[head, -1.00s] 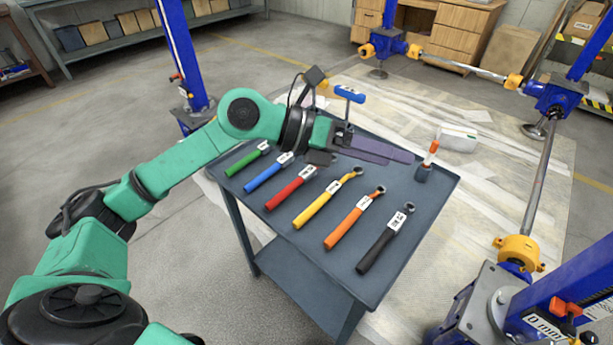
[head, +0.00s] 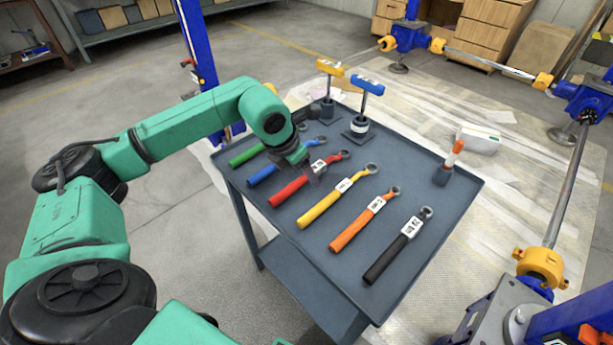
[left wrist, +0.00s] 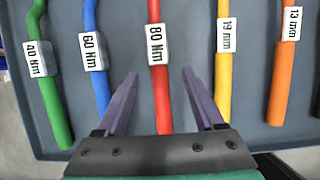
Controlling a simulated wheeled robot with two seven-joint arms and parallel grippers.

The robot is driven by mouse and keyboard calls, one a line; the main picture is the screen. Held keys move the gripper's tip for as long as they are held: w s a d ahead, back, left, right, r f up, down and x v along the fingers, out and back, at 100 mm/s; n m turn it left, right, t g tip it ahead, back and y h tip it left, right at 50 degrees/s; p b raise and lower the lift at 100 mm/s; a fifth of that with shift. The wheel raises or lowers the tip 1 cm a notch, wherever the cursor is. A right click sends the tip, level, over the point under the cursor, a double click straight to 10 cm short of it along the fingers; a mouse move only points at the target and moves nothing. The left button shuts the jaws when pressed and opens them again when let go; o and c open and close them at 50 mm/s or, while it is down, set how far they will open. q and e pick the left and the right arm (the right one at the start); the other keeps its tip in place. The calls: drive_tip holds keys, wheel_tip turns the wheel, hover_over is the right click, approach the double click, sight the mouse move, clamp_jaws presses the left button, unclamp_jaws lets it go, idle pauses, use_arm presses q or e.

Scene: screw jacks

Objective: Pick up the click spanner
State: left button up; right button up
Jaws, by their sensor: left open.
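Several spanners lie in a row on the grey table (head: 440,215). In the left wrist view the green one (left wrist: 50,105) reads 40 Nm, the blue one (left wrist: 98,85) 60 Nm and the red one (left wrist: 162,100) 80 Nm. The yellow one (left wrist: 223,75) reads 19 mm and the orange one (left wrist: 282,80) 13 mm. A black one (head: 388,262) lies at the right end; its label is too small to read. No label says "click". My left gripper (left wrist: 158,75) is open and empty, its fingers on either side of the red spanner, which also shows in the head view (head: 285,194).
A blue-handled T-shaped tool (head: 366,84) and a yellow-handled one (head: 329,68) stand upright at the table's back. An orange-and-white marker-like thing (head: 453,155) stands in a dark holder at the right. Blue jack posts (head: 197,60) stand around the table.

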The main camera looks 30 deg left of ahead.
use_arm(q)
drive_tip(key=shift+x, duration=0.9)
drive_tip(key=shift+r, duration=0.1)
clamp_jaws()
drive_tip(key=shift+r, duration=0.1)
idle(0.4)
